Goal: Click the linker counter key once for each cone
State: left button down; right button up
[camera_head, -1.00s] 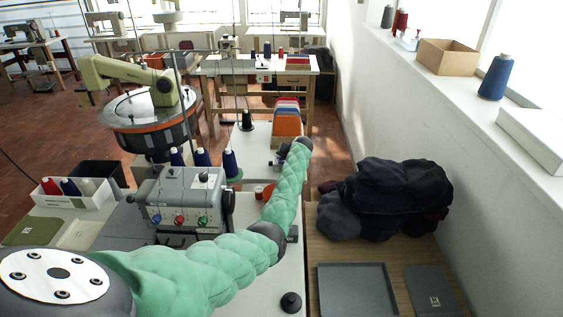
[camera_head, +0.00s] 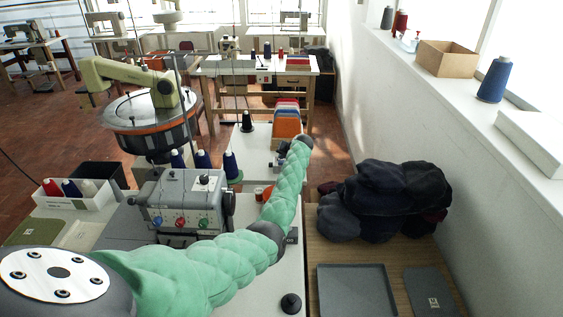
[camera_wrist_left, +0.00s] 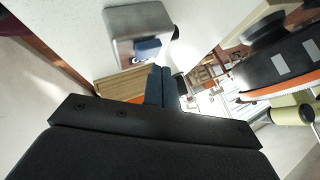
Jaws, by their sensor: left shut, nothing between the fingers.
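Three blue cones stand in a row behind the grey machine: a left one (camera_head: 177,159), a middle one (camera_head: 203,159) and a right one (camera_head: 230,166). The linker's round dial (camera_head: 150,108) is behind them, and its orange rim also shows in the wrist view (camera_wrist_left: 285,82). A small dark plate with digits like "00" (camera_head: 291,236) sits beside my green-sleeved left forearm; I cannot tell if it is the counter. My left gripper (camera_wrist_left: 160,86) is shut and empty, its fingers together. In the head view it is small and partly hidden at the arm's far end. My right gripper is out of view.
A grey tray (camera_head: 356,290) and a pile of dark caps (camera_head: 385,200) lie on the wooden bench at right. A black knob-like piece (camera_head: 291,303) stands on the white table. The wall and sill (camera_head: 470,90) bound the right side.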

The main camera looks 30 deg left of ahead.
pick_arm(q)
jog(key=shift+r+p, duration=1.65)
jog(key=shift+r, duration=0.85)
dwell(1.0)
